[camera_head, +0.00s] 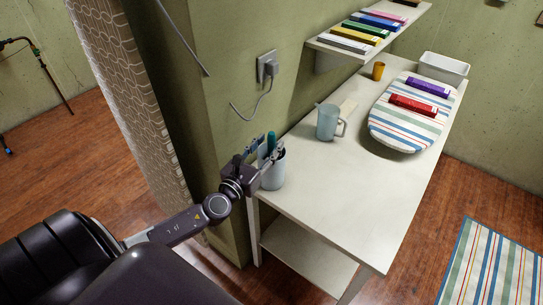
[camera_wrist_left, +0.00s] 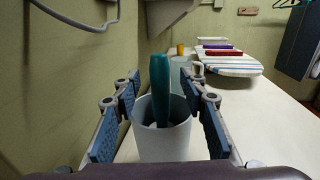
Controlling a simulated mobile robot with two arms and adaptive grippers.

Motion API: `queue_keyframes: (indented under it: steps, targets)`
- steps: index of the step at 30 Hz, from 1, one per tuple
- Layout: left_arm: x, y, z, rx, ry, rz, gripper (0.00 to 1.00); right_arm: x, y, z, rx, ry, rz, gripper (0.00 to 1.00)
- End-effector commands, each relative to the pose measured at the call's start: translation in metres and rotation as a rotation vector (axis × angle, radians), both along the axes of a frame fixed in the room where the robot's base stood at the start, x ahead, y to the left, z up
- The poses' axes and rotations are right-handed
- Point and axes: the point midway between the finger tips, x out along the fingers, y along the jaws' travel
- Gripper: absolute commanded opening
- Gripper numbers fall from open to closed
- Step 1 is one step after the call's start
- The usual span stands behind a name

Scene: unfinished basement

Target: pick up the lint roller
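A teal handle (camera_head: 271,141), which looks like the lint roller's, stands upright in a white cup (camera_head: 273,178) at the near left of the table. In the left wrist view, the teal handle (camera_wrist_left: 161,88) rises from the cup (camera_wrist_left: 160,142) in the middle; its lower end is hidden inside. My left gripper (camera_head: 264,155) is at the cup's rim. Its two blue-padded fingers are wide apart, one on each side of the handle, with a gap to it on both sides. My right gripper is not in view.
The white table (camera_head: 340,205) also holds a pale blue mug (camera_head: 328,122), an orange cup (camera_head: 378,71), a striped ironing board (camera_head: 396,133) with red and purple boxes, and a white bin (camera_head: 443,68). A shelf (camera_head: 345,44) with boxes hangs above. The green wall is close on the left.

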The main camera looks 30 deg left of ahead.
Motion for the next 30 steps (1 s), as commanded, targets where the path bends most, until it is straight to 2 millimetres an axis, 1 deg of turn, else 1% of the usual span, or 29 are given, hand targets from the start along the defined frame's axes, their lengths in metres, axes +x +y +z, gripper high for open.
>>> queue_keyframes:
  steps: [1,3,6,14,25,30]
  targets:
    - [0.007,0.000,0.002,-0.002,-0.001,0.000,0.39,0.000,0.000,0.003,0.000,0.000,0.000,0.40]
    - [0.014,0.001,0.001,-0.002,-0.001,0.000,0.39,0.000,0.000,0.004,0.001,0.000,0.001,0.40]
    - [0.020,0.001,0.001,-0.001,-0.001,0.000,0.39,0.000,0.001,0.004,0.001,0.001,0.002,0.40]
    - [0.021,0.001,-0.001,-0.001,0.001,0.000,0.39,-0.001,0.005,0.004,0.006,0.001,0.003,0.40]
    - [0.021,0.002,0.000,-0.002,0.001,0.000,0.00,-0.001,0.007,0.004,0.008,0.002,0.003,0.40]
    - [0.021,0.002,0.000,-0.002,0.001,0.000,0.00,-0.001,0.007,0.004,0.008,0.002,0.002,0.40]
